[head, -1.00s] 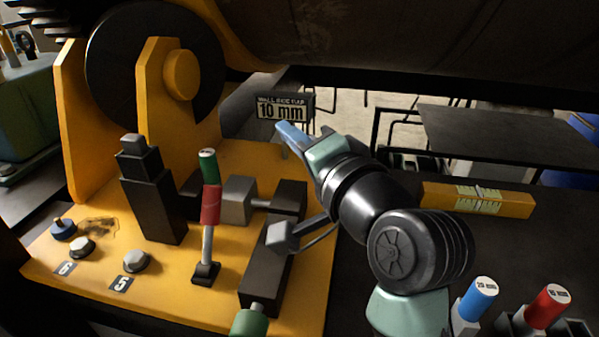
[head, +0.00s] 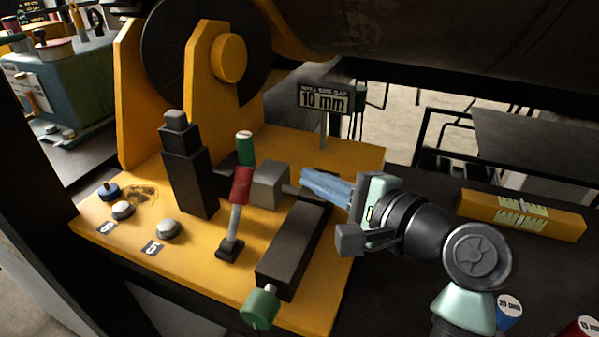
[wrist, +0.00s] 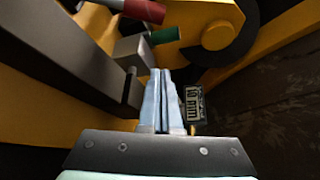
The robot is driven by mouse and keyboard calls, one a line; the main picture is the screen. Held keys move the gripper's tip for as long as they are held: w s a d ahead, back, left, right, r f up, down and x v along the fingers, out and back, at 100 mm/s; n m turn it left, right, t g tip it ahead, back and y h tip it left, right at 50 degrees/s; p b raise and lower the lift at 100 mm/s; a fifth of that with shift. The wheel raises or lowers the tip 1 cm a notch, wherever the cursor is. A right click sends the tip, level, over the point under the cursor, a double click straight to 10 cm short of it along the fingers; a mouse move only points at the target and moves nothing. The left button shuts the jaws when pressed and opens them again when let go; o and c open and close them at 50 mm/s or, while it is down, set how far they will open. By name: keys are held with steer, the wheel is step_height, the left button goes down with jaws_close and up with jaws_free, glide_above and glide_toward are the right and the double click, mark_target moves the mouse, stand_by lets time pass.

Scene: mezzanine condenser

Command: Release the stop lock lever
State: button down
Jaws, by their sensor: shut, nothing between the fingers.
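An upright lever with a red grip (head: 241,185) on a grey rod stands on the yellow machine bed; it is the likeliest stop lock lever, though no label shows this. A green cylinder (head: 245,148) appears above the grip. In the wrist view the red grip (wrist: 141,10) and green cylinder (wrist: 166,35) are at the top. My gripper (head: 305,181) is shut and empty, its blue fingers pointing left, right of a grey block (head: 270,186) and near the far end of a long black block (head: 294,250). In the wrist view the closed fingertips (wrist: 160,72) point toward the grey block.
A "10 mm" sign (head: 323,100) on a post stands behind my gripper. A black stepped post (head: 188,175) is left of the lever. A green knob (head: 260,307) is at the front. A yellow gauge bar (head: 522,214) lies on the dark surface at right.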

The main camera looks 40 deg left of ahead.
mark_target(238, 203)
steer(key=p+x, duration=0.1)
steer(key=x, duration=0.3)
steer(key=p+x, duration=0.2)
steer(key=x, duration=0.3)
steer(key=shift+s+r, duration=0.1)
steer(key=shift+r, duration=0.1)
steer(key=s+p, duration=0.1)
steer(key=s+r+p, duration=0.1)
steer(key=s, duration=0.1)
steer(key=shift+s+d+r, duration=0.2)
steer(key=shift+s+d, duration=0.05)
steer(key=shift+s, duration=0.1)
steer(key=shift+s+a, duration=0.1)
